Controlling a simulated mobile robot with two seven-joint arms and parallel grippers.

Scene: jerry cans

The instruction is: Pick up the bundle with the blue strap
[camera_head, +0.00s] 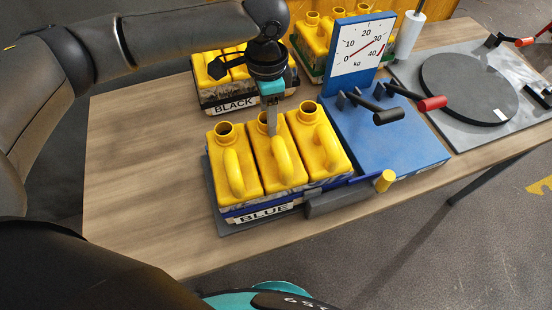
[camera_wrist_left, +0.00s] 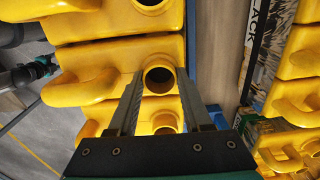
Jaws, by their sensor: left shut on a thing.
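The bundle with the blue strap (camera_head: 235,180) is a row of three yellow jerry cans with a "BLUE" label on its front. It sits upright on a dark tray (camera_head: 213,207) near the table's front edge. My left gripper (camera_head: 272,128) comes down from above onto the middle can and is shut on the bundle there. In the left wrist view its fingers (camera_wrist_left: 160,80) lie on either side of the middle can's round spout. Part of the middle can's top is hidden by the fingers. My right gripper is not in view.
A blue scale (camera_head: 385,150) with a dial stands close to the bundle's right. The black-labelled bundle (camera_head: 243,98) is behind, and another yellow bundle (camera_head: 313,42) stands at the back. A dark round plate (camera_head: 467,87) lies at right. The table's left side (camera_head: 140,150) is clear.

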